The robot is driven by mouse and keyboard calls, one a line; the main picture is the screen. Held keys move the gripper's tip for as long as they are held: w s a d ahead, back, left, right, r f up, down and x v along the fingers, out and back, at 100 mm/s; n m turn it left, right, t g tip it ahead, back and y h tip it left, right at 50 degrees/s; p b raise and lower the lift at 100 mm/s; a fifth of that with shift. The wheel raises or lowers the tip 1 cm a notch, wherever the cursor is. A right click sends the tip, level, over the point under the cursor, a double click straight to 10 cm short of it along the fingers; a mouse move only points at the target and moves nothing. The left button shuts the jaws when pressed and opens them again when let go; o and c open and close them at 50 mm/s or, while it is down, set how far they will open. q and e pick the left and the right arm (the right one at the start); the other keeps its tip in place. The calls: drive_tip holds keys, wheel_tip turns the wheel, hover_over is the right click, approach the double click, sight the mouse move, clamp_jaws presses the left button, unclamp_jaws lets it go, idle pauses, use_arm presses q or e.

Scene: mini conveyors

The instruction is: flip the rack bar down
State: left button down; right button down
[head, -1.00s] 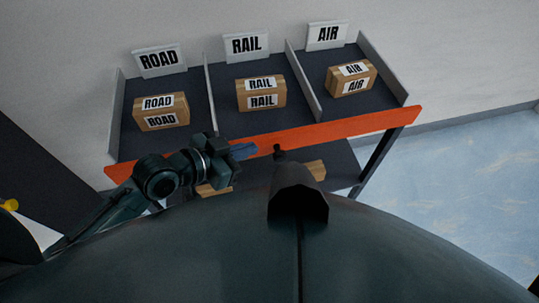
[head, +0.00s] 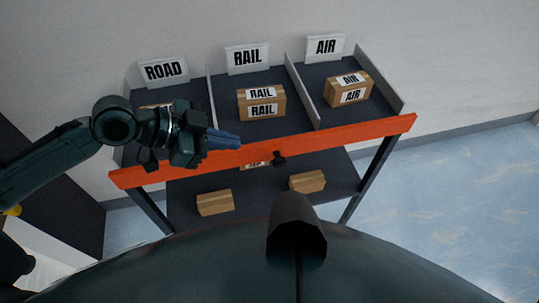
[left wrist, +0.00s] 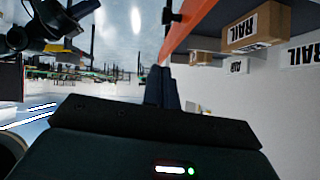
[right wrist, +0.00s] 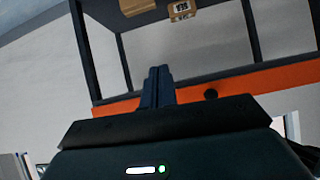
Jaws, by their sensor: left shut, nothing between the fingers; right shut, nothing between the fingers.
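The orange rack bar (head: 330,137) runs across the front edge of the rack's upper shelf, with a small black knob (head: 279,160) near its middle. It also shows in the left wrist view (left wrist: 190,26) and in the right wrist view (right wrist: 270,80). My left gripper (head: 236,140) is shut and empty; its fingertips overlap the bar in the head view, left of the knob, and I cannot tell whether they touch. My right gripper (right wrist: 160,72) is shut and empty; its fingers overlap the bar in the right wrist view, beside the knob. It is not seen in the head view.
The upper shelf has ROAD, RAIL and AIR lanes with a RAIL box (head: 262,101) and an AIR box (head: 348,88); the ROAD box is mostly behind my left arm. More cartons (head: 307,181) lie on the lower shelf. Blue floor (head: 450,190) at right is clear.

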sight(270, 157)
use_arm(q)
drive_tip(key=x, duration=0.4)
drive_tip(key=a+f+p+x, duration=0.1)
drive_tip(key=x, duration=0.3)
drive_tip(key=f+x, duration=0.1)
drive_tip(key=x, duration=0.3)
drive_tip(key=shift+f+p, duration=0.3)
drive_tip(key=shift+f, duration=0.1)
use_arm(e)
drive_tip(key=shift+d+r, duration=0.15)
drive_tip(key=shift+d, duration=0.15)
use_arm(q)
drive_tip(key=shift+f, duration=0.1)
